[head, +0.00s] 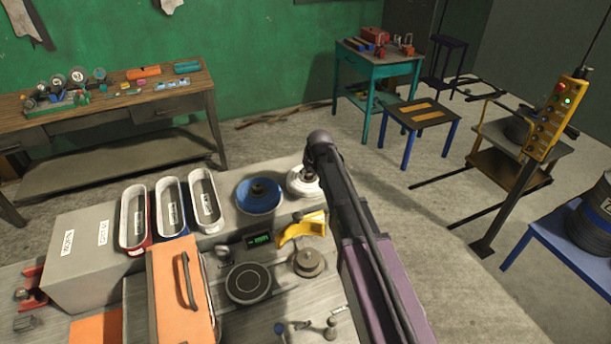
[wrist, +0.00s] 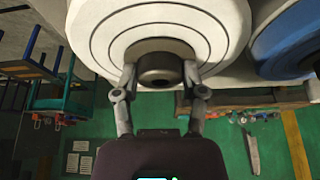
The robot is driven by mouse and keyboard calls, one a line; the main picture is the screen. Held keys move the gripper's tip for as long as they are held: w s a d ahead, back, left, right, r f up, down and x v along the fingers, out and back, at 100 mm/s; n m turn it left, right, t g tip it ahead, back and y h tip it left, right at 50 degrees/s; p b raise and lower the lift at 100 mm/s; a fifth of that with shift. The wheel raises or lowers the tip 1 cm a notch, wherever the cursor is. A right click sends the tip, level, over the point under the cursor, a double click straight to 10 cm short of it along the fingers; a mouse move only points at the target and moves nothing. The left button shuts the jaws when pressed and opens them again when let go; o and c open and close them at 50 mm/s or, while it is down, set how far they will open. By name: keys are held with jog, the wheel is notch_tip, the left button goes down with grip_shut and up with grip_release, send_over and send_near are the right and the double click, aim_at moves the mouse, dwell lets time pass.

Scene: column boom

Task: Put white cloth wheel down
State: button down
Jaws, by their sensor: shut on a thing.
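The white cloth wheel (head: 301,184) sits at the back edge of the bench, just right of a blue wheel (head: 259,196). In the wrist view the white wheel (wrist: 206,28) fills the upper middle, with stitched rings and a dark hub (wrist: 160,70). My gripper (wrist: 160,84) is shut on the hub, one finger on each side. In the head view my arm hides the right part of the wheel and my fingers. I cannot tell whether the wheel touches the surface below. The blue wheel (wrist: 290,40) shows close beside it in the wrist view.
Three oblong bins (head: 172,207) stand left of the blue wheel. A yellow bracket (head: 302,228), a scale with a round plate (head: 248,282) and an orange case (head: 180,295) lie nearer. Past the bench's right side is open floor, with a yellow control box (head: 556,118) on a post.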

jog(key=shift+f, duration=0.15)
jog(key=shift+c, duration=0.8)
grip_release()
jog(key=shift+r, duration=0.25)
jog(key=p+v, duration=1.1)
jog(key=v, duration=0.1)
jog(key=shift+f, duration=0.1)
dwell(0.4)
